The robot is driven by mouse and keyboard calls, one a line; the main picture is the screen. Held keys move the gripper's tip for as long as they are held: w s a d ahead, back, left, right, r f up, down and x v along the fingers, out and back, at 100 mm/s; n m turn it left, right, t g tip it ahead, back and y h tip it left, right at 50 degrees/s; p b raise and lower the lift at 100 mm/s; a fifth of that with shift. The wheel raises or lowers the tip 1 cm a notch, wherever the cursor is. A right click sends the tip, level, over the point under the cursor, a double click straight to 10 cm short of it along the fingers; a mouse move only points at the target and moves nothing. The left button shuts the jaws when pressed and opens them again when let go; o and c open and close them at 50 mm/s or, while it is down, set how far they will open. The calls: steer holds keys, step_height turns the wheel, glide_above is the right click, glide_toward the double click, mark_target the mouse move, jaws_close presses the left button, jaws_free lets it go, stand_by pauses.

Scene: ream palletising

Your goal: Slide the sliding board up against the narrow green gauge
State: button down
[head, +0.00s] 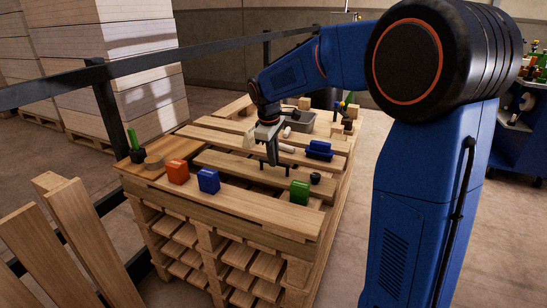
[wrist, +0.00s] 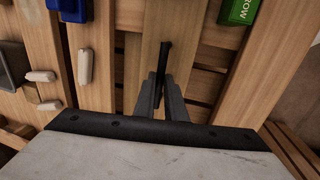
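The sliding board (head: 225,163) lies across the pallet top, with a black bar handle (head: 287,169) on it. It also shows in the wrist view (wrist: 182,35), with the handle (wrist: 164,58) on it. The narrow green gauge (head: 299,192) stands on the front deck board; in the wrist view the gauge (wrist: 238,10) is at the top right, its lettering ending in "ROW". A gap with dark slots separates the sliding board from the gauge's board. My gripper (head: 271,160) is at the handle. In the wrist view its fingers (wrist: 166,90) appear closed on the bar, whose lower part they hide.
An orange block (head: 178,172) and a blue block (head: 208,181) stand left of the gauge. A grey tray (head: 300,121) is farther back. A dark rail (head: 170,66) runs along the left.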

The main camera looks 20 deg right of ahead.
steer(key=shift+s+a, duration=1.6)
steer(key=shift+s, duration=0.15)
steer(key=c, duration=1.8)
jaws_free()
step_height(320, 180, up, 17)
steer(key=s+a, duration=0.2)
steer(key=shift+s+a, duration=0.2)
steer(key=shift+s, duration=0.1)
